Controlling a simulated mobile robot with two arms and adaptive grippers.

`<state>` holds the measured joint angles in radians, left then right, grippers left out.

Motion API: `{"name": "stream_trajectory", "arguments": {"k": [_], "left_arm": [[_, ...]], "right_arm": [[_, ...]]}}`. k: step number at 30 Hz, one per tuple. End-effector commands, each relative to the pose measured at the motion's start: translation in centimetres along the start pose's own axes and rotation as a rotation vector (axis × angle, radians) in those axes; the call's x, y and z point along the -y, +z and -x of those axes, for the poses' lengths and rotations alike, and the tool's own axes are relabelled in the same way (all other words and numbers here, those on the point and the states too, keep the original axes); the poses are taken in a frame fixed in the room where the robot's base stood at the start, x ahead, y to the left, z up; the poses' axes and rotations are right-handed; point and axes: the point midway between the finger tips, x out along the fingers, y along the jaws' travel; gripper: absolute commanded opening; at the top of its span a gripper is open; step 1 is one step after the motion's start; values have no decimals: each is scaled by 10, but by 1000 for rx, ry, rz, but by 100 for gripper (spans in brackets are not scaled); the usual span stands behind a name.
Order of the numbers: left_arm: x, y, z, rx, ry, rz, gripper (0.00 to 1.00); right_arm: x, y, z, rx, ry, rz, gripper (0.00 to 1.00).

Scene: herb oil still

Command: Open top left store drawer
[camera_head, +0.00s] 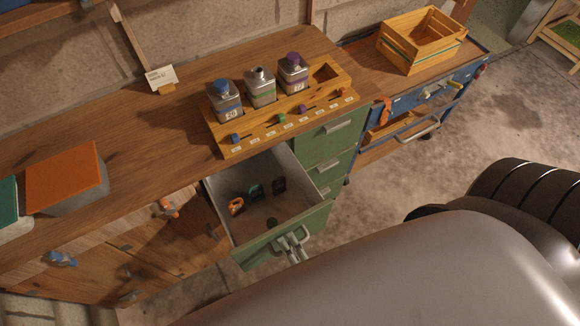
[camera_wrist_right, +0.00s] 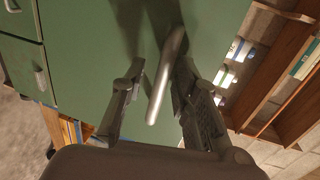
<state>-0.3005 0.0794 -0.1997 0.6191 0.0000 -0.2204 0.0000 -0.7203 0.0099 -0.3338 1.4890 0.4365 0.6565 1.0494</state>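The top left drawer (camera_head: 222,210) of the green store cabinet is pulled out under the wooden worktop, its grey inside showing. Small orange, green and dark items lie in it. My right gripper (camera_head: 292,243) is at the drawer's green front. In the right wrist view, the drawer's bar handle (camera_wrist_right: 167,75) passes between the two fingers of my right gripper (camera_wrist_right: 160,80). The fingers stand apart, with a visible gap on the left side of the handle. My left gripper is not in view.
A wooden rack (camera_head: 232,150) with three labelled bottles stands on the worktop above the drawer. More closed green drawers (camera_head: 330,145) are to the right. A blue cart (camera_head: 440,95) carries a wooden crate (camera_head: 422,42). Open concrete floor lies at right.

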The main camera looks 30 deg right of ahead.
Motion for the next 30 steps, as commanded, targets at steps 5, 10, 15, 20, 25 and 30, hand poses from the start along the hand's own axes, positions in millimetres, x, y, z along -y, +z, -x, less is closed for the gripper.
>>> {"name": "stream_trajectory", "arguments": {"k": [5, 10, 15, 20, 25, 30], "left_arm": [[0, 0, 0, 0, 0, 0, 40], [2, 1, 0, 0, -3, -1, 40], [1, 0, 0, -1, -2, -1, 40], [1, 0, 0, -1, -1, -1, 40], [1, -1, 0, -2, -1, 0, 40], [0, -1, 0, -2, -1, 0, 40]], "right_arm": [[1, 0, 0, -1, -2, 0, 31], [0, 0, 3, -1, -1, 0, 31], [-1, 0, 26, 0, 3, 1, 31], [-1, 0, 61, 1, 3, 0, 31], [0, 0, 94, 1, 1, 0, 31], [0, 0, 114, 0, 0, 1, 31]]}}
